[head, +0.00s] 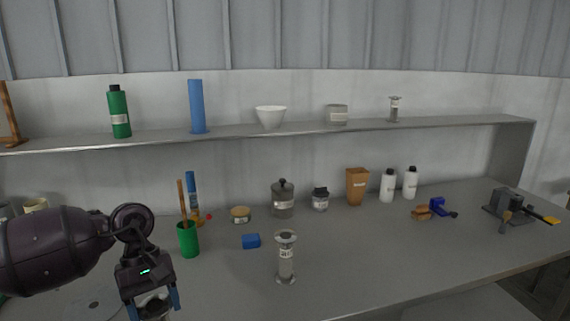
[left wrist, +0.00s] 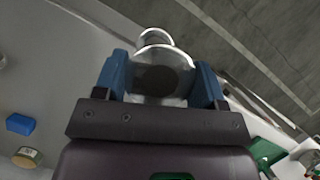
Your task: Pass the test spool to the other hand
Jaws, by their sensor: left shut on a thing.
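My left gripper (head: 154,303) is at the lower left of the head view, above the front of the bench. It is shut on a pale metal spool, which looks like the test spool. In the left wrist view the spool (left wrist: 160,72) sits between the blue fingers (left wrist: 162,88), its round end with a dark centre facing the camera and another round flange beyond. In the head view the gripper hides most of it. A similar flanged spool (head: 286,258) with a label stands upright on the bench, right of my gripper. My right gripper is not in view.
A green cup (head: 188,240) with tools and a blue block (head: 251,241) are near my left gripper. Jars, a brown bin (head: 357,187) and white bottles (head: 388,186) line the back. A small spool (head: 395,109) stands on the shelf (head: 300,132). The front right bench is clear.

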